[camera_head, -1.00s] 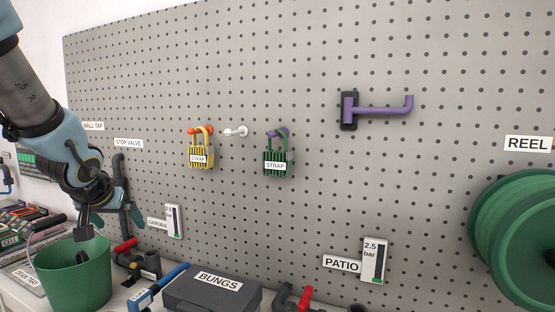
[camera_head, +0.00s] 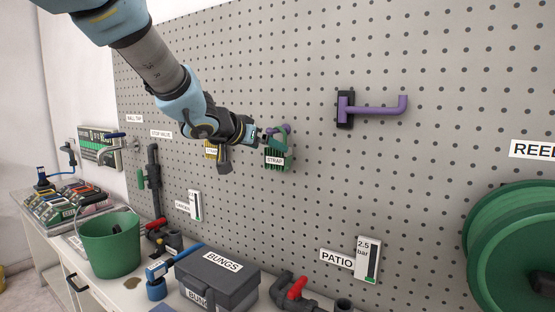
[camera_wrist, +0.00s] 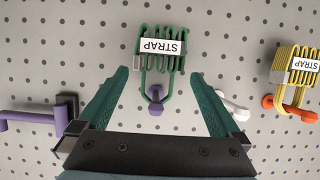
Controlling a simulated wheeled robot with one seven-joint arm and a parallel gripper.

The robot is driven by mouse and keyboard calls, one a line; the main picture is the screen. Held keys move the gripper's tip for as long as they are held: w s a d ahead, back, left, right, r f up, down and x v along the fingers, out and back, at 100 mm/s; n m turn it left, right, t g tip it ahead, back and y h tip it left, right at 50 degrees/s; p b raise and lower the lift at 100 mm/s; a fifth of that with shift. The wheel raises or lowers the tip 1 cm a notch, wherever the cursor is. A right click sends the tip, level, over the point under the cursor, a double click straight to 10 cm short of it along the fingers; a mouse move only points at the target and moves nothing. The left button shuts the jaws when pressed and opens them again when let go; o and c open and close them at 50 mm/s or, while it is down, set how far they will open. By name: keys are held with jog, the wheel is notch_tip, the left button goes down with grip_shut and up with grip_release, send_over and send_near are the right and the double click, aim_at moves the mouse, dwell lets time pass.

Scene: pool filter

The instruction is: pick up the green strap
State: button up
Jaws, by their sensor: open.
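The green strap (camera_head: 276,160) hangs in a bundle with a white STRAP label on a purple hook (camera_head: 285,128) on the pegboard. It also shows in the wrist view (camera_wrist: 162,62), upside down, its loop around the purple peg (camera_wrist: 155,106). My gripper (camera_head: 262,135) is at the upper left of the strap in the head view. In the wrist view my gripper (camera_wrist: 158,82) is open, its green fingers on either side of the strap's loop, with gaps on both sides. In the head view my arm partly covers the yellow strap (camera_head: 210,150).
The yellow strap (camera_wrist: 296,68) hangs on an orange hook (camera_wrist: 288,108), with an empty white hook (camera_wrist: 232,108) between the straps. A long purple hook (camera_head: 378,108) juts from the board at right. A green bucket (camera_head: 110,256) and a BUNGS box (camera_head: 220,278) stand below.

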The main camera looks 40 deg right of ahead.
aim_at(274, 159)
jog(key=shift+p+x, duration=0.45)
jog(key=shift+x, duration=2.75)
jog(key=shift+s, duration=0.15)
jog(key=c, duration=1)
jog(key=shift+r, duration=0.1)
